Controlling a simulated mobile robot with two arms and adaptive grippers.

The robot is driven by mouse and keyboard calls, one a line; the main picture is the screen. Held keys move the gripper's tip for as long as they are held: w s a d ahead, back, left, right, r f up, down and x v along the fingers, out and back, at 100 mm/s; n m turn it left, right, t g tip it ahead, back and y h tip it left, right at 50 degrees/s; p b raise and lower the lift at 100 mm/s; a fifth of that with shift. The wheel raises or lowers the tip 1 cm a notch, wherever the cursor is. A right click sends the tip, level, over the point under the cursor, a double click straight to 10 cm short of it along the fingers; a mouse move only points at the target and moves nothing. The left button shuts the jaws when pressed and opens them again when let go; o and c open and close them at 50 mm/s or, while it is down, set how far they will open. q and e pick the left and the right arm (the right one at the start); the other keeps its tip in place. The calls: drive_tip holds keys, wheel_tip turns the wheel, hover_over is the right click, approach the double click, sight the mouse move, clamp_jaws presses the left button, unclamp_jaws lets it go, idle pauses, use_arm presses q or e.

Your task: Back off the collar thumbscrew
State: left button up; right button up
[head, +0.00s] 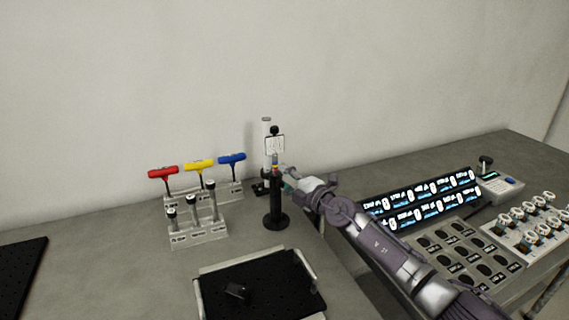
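A black post stand (275,205) with a round base stands on the bench at the middle. A small coloured part shows at its top, in front of a white upright piece (266,134). My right gripper (284,174) reaches in from the right to the upper part of the stand. Its fingertips are at or very near the collar area. The thumbscrew cannot be made out; it is small or hidden by the gripper. I cannot tell whether the fingers are open or closed, or touching. My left gripper is not in view.
Racks with red (163,172), yellow (199,167) and blue (232,158) T-handle tools stand left of the stand. A black-lined tray (270,285) lies in front, holding a small dark block. Lit panels (421,199) and a grey holed plate (458,251) are at right.

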wheel_tip(320, 180, up, 10)
drive_tip(key=shift+f, duration=0.2)
idle(0.4)
drive_tip(key=p+v, duration=1.2)
drive_tip(key=v, duration=0.4)
idle(1.0)
drive_tip(key=shift+a+f, duration=0.1)
